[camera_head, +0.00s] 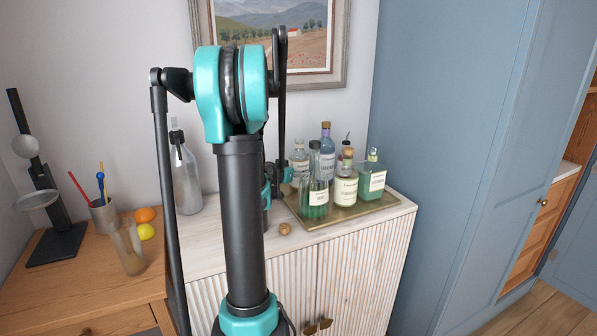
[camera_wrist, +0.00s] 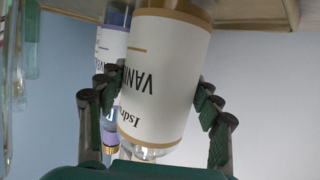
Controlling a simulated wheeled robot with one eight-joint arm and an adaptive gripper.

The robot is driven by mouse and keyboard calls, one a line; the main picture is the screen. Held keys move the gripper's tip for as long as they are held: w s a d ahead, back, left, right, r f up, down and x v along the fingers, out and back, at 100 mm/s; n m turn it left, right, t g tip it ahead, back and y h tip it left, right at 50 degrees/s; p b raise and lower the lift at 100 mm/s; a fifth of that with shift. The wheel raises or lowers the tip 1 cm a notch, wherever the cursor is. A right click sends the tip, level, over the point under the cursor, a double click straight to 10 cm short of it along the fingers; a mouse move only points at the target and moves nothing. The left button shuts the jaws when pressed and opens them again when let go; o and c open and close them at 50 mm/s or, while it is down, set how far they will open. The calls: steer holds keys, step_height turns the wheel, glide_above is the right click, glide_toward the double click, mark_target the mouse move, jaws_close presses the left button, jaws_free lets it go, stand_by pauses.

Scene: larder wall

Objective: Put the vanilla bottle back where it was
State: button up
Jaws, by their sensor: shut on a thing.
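The vanilla bottle (camera_wrist: 165,75) fills the middle of the wrist view, upside down there, with a cream label reading "VANI…" and brown bands. My gripper (camera_wrist: 155,95) has a dark ridged finger on each side of it and is shut on it. In the head view the clear bottle with a pale label (camera_head: 299,156) at the back left of the tray looks like the same one. My gripper (camera_head: 284,176) shows beside it, partly hidden by my arm. Its base is hidden in both views, so I cannot tell whether it touches the brass tray (camera_head: 345,217).
Close by stand a blue bottle (camera_head: 327,150), a green ribbed bottle (camera_head: 314,190), a cream-labelled bottle (camera_head: 346,184) and a square green bottle (camera_head: 372,181). A walnut (camera_head: 285,229) lies before the tray. A tall clear bottle (camera_head: 186,180) stands left of my arm.

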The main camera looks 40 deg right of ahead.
steer(key=shift+f, duration=0.1)
steer(key=o, duration=1.9)
steer(key=shift+c, duration=0.2)
steer(key=v, duration=0.7)
steer(key=shift+a+r, duration=0.2)
steer(key=shift+a, duration=0.05)
steer(key=shift+s, duration=0.1)
